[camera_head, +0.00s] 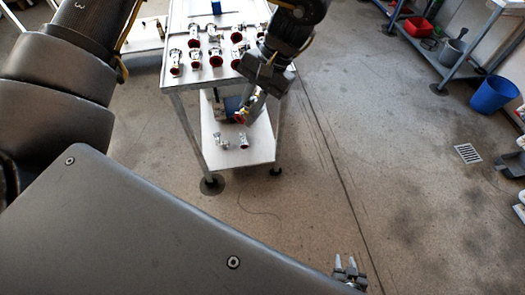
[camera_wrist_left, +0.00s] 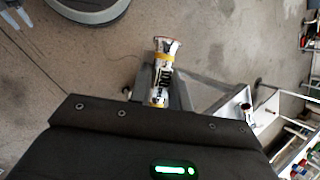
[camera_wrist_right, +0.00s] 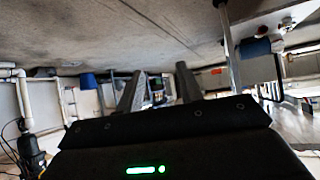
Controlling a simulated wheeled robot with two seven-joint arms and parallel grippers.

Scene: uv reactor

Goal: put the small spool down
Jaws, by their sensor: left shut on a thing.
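My left gripper (camera_head: 252,103) hangs in front of the white cart. In the head view only a small red and white bit of the spool (camera_head: 240,117) shows at the fingertips, over the cart's lower shelf (camera_head: 258,153). I cannot tell if it touches anything. My right gripper (camera_head: 345,267) is low at the bottom of the head view, its two fingers apart and empty (camera_wrist_right: 160,90).
Several red-ended metal fittings stand on the cart's top (camera_head: 177,82). Two small fittings (camera_head: 222,141) (camera_head: 243,141) sit on the lower shelf, with a blue thing (camera_head: 231,103) behind. A blue bucket (camera_head: 493,95) stands at the right. The floor between is clear.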

